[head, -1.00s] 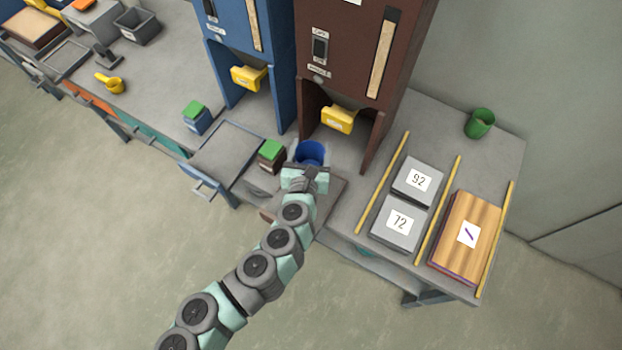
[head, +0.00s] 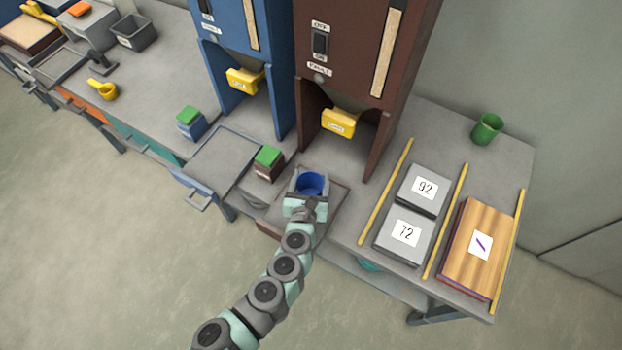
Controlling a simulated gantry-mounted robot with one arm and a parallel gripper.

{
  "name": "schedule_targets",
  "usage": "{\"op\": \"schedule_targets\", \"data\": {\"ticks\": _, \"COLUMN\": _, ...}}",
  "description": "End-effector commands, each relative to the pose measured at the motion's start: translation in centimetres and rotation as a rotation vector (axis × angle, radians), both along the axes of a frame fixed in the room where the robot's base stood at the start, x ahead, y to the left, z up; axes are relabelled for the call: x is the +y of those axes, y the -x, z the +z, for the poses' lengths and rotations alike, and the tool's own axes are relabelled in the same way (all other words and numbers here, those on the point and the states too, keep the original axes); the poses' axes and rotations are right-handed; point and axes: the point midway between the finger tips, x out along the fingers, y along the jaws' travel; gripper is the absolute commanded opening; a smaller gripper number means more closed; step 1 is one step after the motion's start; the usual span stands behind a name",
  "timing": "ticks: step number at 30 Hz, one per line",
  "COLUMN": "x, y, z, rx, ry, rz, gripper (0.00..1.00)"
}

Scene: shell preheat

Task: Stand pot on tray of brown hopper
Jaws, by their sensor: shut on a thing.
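The blue pot (head: 311,183) is upright, its open top facing up. My gripper (head: 308,188) is shut on it, with a jaw on each side. The pot is over the tray (head: 334,212) in front of the brown hopper (head: 352,45). My gripper hides the pot's lower part and much of the tray, so I cannot tell whether the pot touches the tray. The yellow slide (head: 339,122) of the brown hopper is behind the pot, above the bay.
A dark box with a green top (head: 267,160) stands close left of the pot. The blue hopper (head: 250,45) has its own tray (head: 212,165) further left. Grey blocks (head: 405,233), yellow rods (head: 387,190), a wooden board (head: 472,255) and a green cup (head: 487,129) are right.

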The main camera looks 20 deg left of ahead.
Motion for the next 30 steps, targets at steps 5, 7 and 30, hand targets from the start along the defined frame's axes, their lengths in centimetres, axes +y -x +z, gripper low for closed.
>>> {"op": "schedule_targets", "data": {"ticks": 5, "x": 0.0, "y": 0.0, "z": -0.1, "rx": 0.000, "ry": 0.000, "rz": -0.001, "gripper": 0.08}}
{"op": "schedule_targets", "data": {"ticks": 7, "x": 0.0, "y": 0.0, "z": -0.4, "rx": 0.000, "ry": 0.000, "rz": -0.001, "gripper": 0.08}}
{"op": "schedule_targets", "data": {"ticks": 30, "x": -0.5, "y": 1.8, "z": 0.6, "rx": 0.003, "ry": -0.003, "rz": -0.003, "gripper": 0.88}}
